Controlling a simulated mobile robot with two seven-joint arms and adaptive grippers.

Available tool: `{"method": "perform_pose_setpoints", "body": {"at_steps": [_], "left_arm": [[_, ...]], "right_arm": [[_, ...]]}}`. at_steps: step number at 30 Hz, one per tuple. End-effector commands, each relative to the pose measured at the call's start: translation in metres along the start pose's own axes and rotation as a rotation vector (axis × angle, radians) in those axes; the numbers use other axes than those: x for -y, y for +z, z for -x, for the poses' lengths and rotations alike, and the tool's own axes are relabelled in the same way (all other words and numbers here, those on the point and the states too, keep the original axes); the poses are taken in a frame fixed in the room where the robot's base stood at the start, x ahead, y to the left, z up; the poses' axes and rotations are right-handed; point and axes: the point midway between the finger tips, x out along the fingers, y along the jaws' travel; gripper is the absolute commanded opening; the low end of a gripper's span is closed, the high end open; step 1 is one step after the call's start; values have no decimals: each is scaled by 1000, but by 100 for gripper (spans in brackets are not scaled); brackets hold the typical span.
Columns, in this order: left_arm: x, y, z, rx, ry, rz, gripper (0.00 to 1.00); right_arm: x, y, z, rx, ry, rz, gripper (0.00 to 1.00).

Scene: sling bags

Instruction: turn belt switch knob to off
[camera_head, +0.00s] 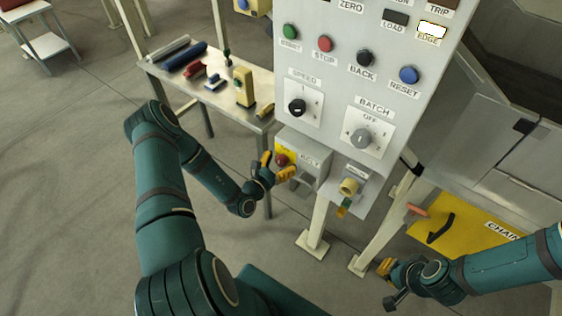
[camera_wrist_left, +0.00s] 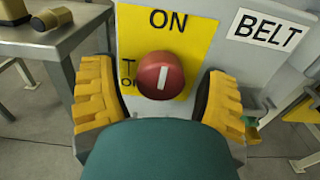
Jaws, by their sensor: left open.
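The belt switch knob (camera_wrist_left: 161,76) is a round red knob with a white bar, on a yellow plate (camera_wrist_left: 190,27) marked ON at the top. The bar stands nearly upright, pointing to ON. Lettering at the plate's left is partly hidden by the knob. A BELT label (camera_wrist_left: 268,29) is to the right. In the head view the red knob (camera_head: 282,159) sits on a small grey box below the panel. My left gripper (camera_head: 276,170) is open, its yellow fingers on either side of the knob, apart from it in the wrist view. My right gripper (camera_head: 388,280) is low at the right; its jaw state is unclear.
The grey control panel (camera_head: 330,75) with buttons and SPEED and BATCH dials rises above the box. A metal table (camera_head: 150,66) with tools stands at the left behind. Open floor lies left.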

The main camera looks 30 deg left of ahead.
Motion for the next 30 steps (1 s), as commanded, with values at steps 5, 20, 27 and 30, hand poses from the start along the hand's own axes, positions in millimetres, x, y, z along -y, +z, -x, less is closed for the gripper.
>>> {"method": "perform_pose_setpoints", "body": {"at_steps": [5,20,27,30], "left_arm": [[0,0,-4,1,0,1,75],[0,0,-3,1,0,0,5],[0,1,-3,1,1,14,5],[0,1,-3,2,1,39,5]], "right_arm": [[0,0,0,0,0,0,0],[0,0,0,0,0,0,0],[0,0,1,0,0,0,0],[1,0,2,0,0,0,0]]}}
